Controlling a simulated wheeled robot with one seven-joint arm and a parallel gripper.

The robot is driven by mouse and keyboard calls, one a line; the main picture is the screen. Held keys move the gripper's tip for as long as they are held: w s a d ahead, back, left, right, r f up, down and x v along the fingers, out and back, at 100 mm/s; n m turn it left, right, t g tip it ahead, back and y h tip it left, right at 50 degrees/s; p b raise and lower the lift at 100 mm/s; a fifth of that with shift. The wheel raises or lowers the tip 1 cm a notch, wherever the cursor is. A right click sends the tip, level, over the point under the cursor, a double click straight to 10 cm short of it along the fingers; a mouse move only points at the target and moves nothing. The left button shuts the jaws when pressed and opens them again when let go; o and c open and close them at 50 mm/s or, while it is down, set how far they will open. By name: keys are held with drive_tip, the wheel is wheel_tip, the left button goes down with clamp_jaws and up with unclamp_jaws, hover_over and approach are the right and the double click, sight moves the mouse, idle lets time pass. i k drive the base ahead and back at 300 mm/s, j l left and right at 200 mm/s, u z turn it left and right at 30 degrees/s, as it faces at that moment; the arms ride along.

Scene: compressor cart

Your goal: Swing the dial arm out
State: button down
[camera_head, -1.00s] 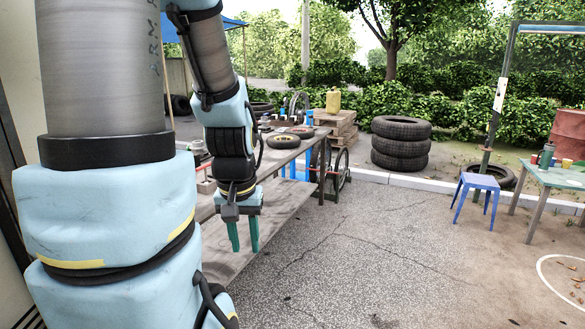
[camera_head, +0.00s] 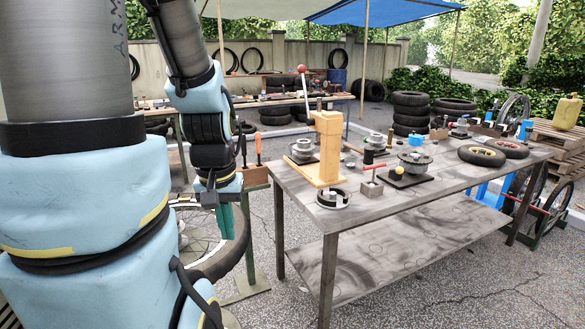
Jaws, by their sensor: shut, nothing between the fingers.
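I cannot pick out the dial arm for certain in this view. My gripper (camera_head: 228,222) hangs down with its green fingers at the left of the picture, shut and empty. It is in front of a spoked wheel (camera_head: 195,235) that is partly hidden by my arm. A green stand (camera_head: 250,272) with an upright is next to the wheel. A wooden press-like post (camera_head: 328,150) with a red-knobbed lever (camera_head: 301,69) stands on the workbench to the right of my gripper.
The grey workbench (camera_head: 440,185) with a lower shelf fills the middle and right. It holds several metal fixtures, a red T-handle tool (camera_head: 373,180) and small tyred wheels (camera_head: 481,155). Stacked tyres (camera_head: 410,112) stand behind. Cracked paving in front is clear.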

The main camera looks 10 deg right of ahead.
sight(496, 104)
drive_tip(key=u, duration=0.4)
drive_tip(key=k+l+u, duration=0.1)
drive_tip(key=u, duration=0.75)
drive_tip(key=k+l+u, duration=0.1)
drive_tip(key=u, duration=0.7)
drive_tip(key=k+l+u, duration=0.25)
drive_tip(key=u, duration=0.15)
drive_tip(key=k+u, duration=1.15)
drive_tip(key=k, duration=3.7)
drive_tip(key=k+u, duration=0.1)
drive_tip(key=k, duration=0.55)
drive_tip(key=k+j+u, duration=0.1)
drive_tip(key=k, duration=0.55)
drive_tip(key=k+j+u, duration=0.1)
drive_tip(key=k+j, duration=0.15)
drive_tip(key=k, duration=0.35)
drive_tip(key=k+u, duration=0.45)
drive_tip(key=k, duration=0.4)
drive_tip(key=k+l+z, duration=0.1)
drive_tip(key=z, duration=0.35)
drive_tip(key=k+l+z, duration=0.2)
drive_tip(key=z, duration=0.25)
drive_tip(key=k+l+z, duration=0.25)
drive_tip(key=z, duration=0.2)
